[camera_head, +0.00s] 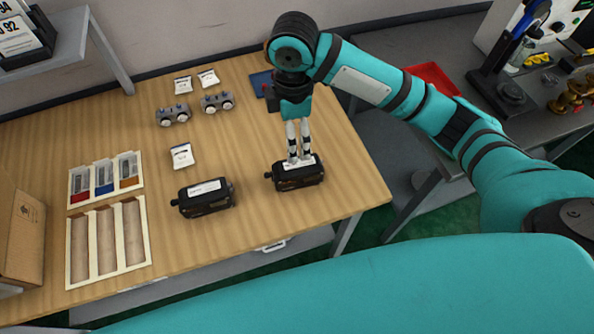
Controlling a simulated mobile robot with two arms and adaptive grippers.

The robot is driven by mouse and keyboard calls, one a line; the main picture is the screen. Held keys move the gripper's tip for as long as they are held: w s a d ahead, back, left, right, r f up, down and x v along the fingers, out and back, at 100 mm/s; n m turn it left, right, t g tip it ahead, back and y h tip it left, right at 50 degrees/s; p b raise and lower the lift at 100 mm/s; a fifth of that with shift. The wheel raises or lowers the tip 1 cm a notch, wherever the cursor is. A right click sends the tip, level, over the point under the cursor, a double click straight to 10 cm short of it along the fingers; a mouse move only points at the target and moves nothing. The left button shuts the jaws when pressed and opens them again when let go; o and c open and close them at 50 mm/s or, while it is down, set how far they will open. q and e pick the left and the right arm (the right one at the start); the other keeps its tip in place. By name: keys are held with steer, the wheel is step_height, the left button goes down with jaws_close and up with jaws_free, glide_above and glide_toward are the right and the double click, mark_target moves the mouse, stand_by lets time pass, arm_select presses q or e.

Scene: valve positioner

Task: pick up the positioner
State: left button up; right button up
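Two black box-shaped devices with white top labels, which look like positioners, lie on the wooden table. One positioner (285,184) is near the table's right front corner; the other positioner (205,199) lies to its left. My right gripper (300,159) points down directly over the right positioner, its fingertips at the label on top. The two fingers look close together with a narrow gap. Whether they grip the device or only touch it is not clear. My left gripper is out of view.
Two small grey fittings (173,115) and several white packets (181,156) lie farther back. A bin rack (105,180) and a three-slot tray (107,243) stand left, by a cardboard box (22,235). A second bench with a red tray (433,78) is at right.

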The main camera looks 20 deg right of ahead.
mark_target(297, 166)
steer(key=f, duration=0.4)
steer(key=f+p, duration=0.1)
steer(key=f, duration=0.2)
steer(key=f+p, duration=0.1)
steer(key=f, duration=0.3)
steer(key=shift+w+d+f, duration=0.1)
steer(key=shift+d+f, duration=0.15)
steer(key=shift+f, duration=0.1)
steer(key=f, duration=0.1)
steer(key=f+p, duration=0.1)
steer(key=f, duration=0.2)
steer(key=shift+d+f+p, duration=0.1)
steer(key=shift+d+p, duration=0.15)
steer(key=shift+p, duration=0.05)
steer(key=shift+f, duration=0.5)
steer(key=shift+r, duration=0.1)
jaws_close()
